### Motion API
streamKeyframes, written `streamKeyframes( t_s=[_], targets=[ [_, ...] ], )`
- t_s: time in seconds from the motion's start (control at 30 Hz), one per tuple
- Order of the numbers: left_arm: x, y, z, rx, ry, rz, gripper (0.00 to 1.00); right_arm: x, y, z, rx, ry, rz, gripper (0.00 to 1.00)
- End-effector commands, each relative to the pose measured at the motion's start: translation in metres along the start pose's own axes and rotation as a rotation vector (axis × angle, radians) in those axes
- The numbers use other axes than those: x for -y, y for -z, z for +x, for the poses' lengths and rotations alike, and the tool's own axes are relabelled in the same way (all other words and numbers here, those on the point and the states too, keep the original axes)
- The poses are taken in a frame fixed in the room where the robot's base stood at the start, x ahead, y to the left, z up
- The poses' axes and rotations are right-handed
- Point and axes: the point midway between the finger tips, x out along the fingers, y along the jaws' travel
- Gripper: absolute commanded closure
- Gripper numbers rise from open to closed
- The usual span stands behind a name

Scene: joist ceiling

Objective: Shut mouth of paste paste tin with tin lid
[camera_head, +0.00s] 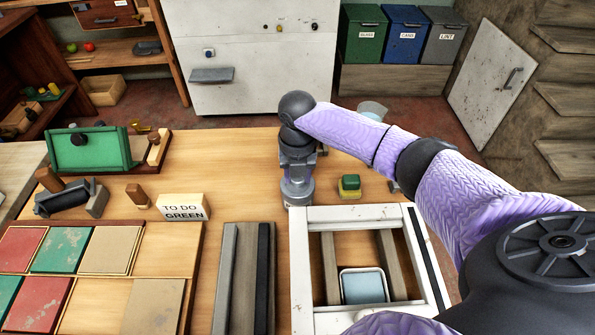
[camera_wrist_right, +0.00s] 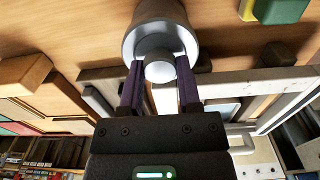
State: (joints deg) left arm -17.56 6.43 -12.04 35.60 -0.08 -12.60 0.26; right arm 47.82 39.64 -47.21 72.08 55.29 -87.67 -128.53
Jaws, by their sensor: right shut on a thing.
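A grey metal tin (camera_head: 298,191) stands upright on the wooden table, behind the white frame. My right gripper (camera_head: 297,168) points down directly above it. In the right wrist view, the two dark fingers (camera_wrist_right: 160,88) are shut on the round grey knob of the tin lid (camera_wrist_right: 160,68). The lid's pale disc lies across the end of the tin body (camera_wrist_right: 160,12), lined up with it. No gap shows between them, but I cannot tell whether the lid is fully seated. The tin's mouth is hidden. My left gripper is not in view.
The white frame (camera_head: 300,262) holds a pale blue tub (camera_head: 363,287). A green and yellow block (camera_head: 349,186) stands right of the tin. A "TO DO GREEN" sign (camera_head: 183,207), a tile tray (camera_head: 187,292) and a green box (camera_head: 88,150) are at left. Bare table lies left of the tin.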

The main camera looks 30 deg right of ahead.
Motion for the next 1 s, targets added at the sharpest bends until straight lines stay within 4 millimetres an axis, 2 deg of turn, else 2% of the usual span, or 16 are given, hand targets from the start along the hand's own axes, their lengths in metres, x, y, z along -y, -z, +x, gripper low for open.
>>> streamKeyframes(
  t_s=[0.3,0.33,0.5,0.8,1.0],
  targets=[
    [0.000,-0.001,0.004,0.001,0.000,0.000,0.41,0.000,0.000,0.006,0.000,0.000,0.000,1.00],
    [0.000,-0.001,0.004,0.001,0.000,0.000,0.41,0.000,0.000,0.006,0.000,-0.001,0.000,0.53],
    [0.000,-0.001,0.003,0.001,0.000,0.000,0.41,0.000,0.000,0.005,0.000,-0.001,0.000,0.17],
    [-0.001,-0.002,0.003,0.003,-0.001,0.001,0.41,0.000,0.000,0.005,0.000,0.000,0.000,0.16],
    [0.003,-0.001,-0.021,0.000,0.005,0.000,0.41,0.000,-0.001,-0.051,0.004,-0.002,-0.001,0.16]
  ],
)
